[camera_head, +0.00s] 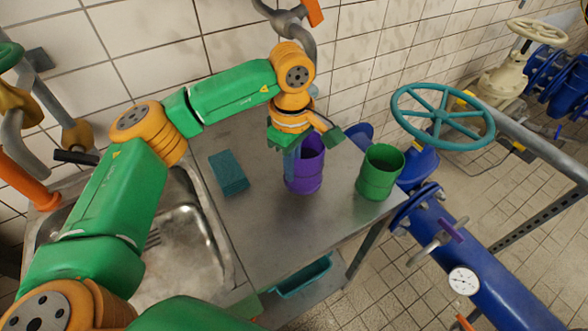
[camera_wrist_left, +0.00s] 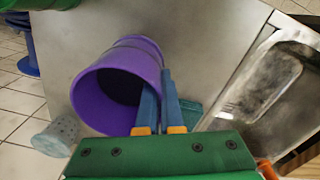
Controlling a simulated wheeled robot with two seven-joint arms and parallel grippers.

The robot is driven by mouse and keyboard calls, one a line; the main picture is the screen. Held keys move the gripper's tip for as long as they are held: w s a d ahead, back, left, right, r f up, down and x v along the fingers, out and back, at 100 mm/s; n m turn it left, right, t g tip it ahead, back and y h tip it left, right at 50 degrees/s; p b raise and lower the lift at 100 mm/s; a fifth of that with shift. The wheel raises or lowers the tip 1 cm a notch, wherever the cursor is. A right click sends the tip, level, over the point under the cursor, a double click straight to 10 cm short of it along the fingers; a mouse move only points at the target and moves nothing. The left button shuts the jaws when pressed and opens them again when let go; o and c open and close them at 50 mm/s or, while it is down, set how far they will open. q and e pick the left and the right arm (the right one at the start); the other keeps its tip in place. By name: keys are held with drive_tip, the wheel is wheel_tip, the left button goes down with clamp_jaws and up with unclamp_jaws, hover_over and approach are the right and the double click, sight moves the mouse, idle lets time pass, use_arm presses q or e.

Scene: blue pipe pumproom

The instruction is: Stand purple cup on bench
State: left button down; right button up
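The purple cup (camera_head: 304,178) is at the middle of the metal bench (camera_head: 260,235), its mouth upward. It looks about upright, and I cannot tell whether its base touches the bench. My left gripper (camera_head: 291,165) reaches down at the cup's left side. In the left wrist view its two blue fingers (camera_wrist_left: 160,105) are close together on the rim of the purple cup (camera_wrist_left: 112,85), one inside the mouth and one outside, with the wall between them. My right gripper is in neither view.
A green cup (camera_head: 379,174) stands right of the purple cup, near the bench's right end. A teal block (camera_head: 229,173) lies to the left. A sink (camera_head: 190,245) is further left. A teal handwheel (camera_head: 442,116) and blue pipe (camera_head: 470,262) lie beyond the right edge.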

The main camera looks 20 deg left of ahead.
use_arm(q)
drive_tip(key=f+p, duration=0.1)
drive_tip(key=f, duration=0.2)
drive_tip(key=shift+w+a+f+p, duration=0.15)
drive_tip(key=shift+w+f+p, duration=0.15)
drive_tip(key=shift+w+p, duration=0.1)
drive_tip(key=shift+f, duration=0.3)
drive_tip(key=shift+f+b, duration=0.2)
drive_tip(key=shift+b, duration=0.1)
drive_tip(key=c, duration=1.1)
unclamp_jaws()
